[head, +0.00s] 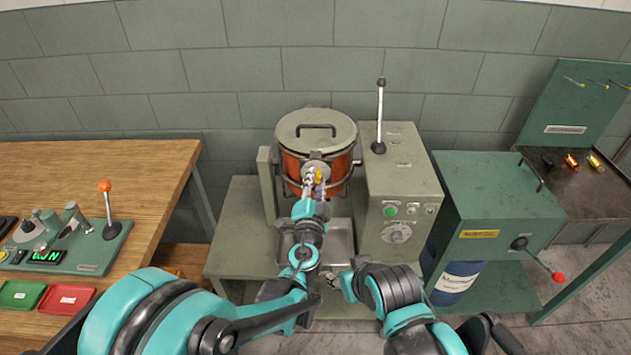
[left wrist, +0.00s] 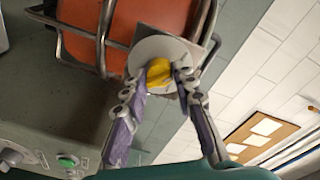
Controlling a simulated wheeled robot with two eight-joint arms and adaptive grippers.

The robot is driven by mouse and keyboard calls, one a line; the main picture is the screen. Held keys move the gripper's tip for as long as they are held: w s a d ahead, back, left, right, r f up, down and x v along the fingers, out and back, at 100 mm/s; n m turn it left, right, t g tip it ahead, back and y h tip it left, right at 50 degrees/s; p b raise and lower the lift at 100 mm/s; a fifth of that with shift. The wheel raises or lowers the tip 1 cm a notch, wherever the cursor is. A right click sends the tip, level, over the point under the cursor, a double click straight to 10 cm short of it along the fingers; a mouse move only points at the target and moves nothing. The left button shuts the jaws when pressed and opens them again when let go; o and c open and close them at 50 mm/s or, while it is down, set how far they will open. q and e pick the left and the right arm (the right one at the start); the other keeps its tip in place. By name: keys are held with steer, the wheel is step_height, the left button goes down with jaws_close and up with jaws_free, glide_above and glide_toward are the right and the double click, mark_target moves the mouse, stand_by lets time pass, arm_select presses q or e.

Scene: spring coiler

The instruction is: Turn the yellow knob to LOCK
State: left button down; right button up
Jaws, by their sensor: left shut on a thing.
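The yellow knob (head: 319,176) sits on a round pale plate (left wrist: 178,50) on the front of the orange drum (head: 340,172). My left gripper (head: 314,181) reaches up to the drum's front and is shut on the knob. In the left wrist view the yellow knob (left wrist: 159,74) shows between the two fingers of my left gripper (left wrist: 168,78). No LOCK marking is readable, so the knob's setting cannot be told. My right gripper (head: 335,282) is low in front of the metal tray, apart from the knob; its jaws are too small to judge.
The drum has a grey lid (head: 316,132) and a metal cage around it. A grey control box (head: 400,190) with a lever (head: 380,115) stands close on the right. A metal tray (head: 341,245) lies below the drum. A wooden table (head: 130,165) is at left.

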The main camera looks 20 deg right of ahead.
arm_select(q)
steer(key=shift+m, duration=0.3)
steer(key=m, duration=0.8)
steer(key=shift+y, duration=0.4)
steer(key=m, duration=0.4)
steer(key=shift+d+f+m+y, duration=0.1)
steer(key=shift+m+y, duration=0.2)
steer(key=shift+m, duration=1.8)
steer(key=shift+y, duration=0.3)
steer(key=c, duration=1.2)
jaws_free()
